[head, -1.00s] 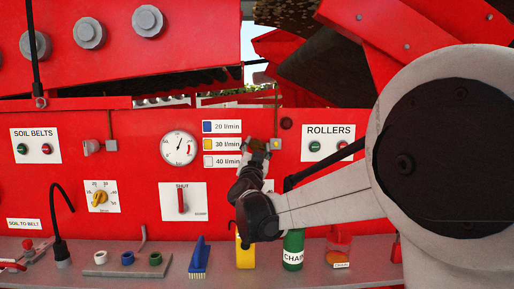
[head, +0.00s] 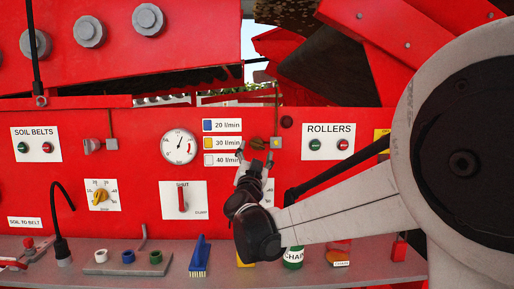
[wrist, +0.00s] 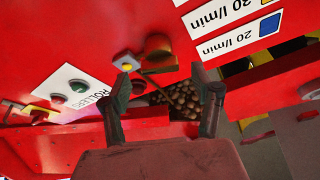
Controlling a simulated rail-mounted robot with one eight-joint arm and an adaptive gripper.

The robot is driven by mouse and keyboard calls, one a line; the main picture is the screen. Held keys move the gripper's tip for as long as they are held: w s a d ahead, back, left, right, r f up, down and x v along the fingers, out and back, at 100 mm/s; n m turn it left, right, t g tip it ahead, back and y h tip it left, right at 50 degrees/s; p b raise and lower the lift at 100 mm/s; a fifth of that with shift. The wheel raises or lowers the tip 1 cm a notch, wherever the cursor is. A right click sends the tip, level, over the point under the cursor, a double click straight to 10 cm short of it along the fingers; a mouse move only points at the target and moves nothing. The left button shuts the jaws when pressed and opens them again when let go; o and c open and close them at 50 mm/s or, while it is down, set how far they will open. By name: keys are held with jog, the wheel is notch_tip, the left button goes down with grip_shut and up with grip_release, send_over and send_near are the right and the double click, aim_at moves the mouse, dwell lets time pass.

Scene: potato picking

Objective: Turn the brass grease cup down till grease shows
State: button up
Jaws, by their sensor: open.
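The brass grease cup (head: 258,143) sticks out from the red panel, right of the litre-rate labels, small and brownish in the head view. In the wrist view the cup (wrist: 159,50) shows upside down at the top centre, beyond the fingertips. My gripper (head: 256,161) is just below the cup in the head view. In the wrist view my gripper (wrist: 162,82) has its two fingers spread wide, with nothing between them. The cup looks clear of both fingers. I cannot tell whether any grease shows.
A grey box with a yellow button (head: 276,143) sits close right of the cup. The ROLLERS plate (head: 328,142) is farther right. A shelf (head: 220,270) below holds a blue brush (head: 199,257) and a green CHAIN bottle (head: 293,258). Potatoes (wrist: 178,101) show in the wrist view.

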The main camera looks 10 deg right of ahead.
jog(key=v, duration=0.7)
jog(key=shift+s, duration=0.25)
jog(key=s+a+f+n+g+y, duration=0.2)
jog(key=s+f+n+g+y, duration=0.1)
jog(key=s+n+y, duration=0.25)
jog(key=s+a+f+n+g+y, duration=0.25)
jog(key=s+n+y, duration=0.2)
jog(key=s, duration=0.25)
jog(key=s+d+f+g+h, duration=0.1)
jog(key=s+d+f+g, duration=0.3)
jog(key=s+f, duration=0.4)
jog(key=s+d+f+m+g+h, duration=0.1)
jog(key=s+d+f+g, duration=0.3)
jog(key=s+f, duration=0.4)
jog(key=s, duration=0.6)
jog(key=shift+f, duration=0.4)
jog(key=shift+w, duration=0.1)
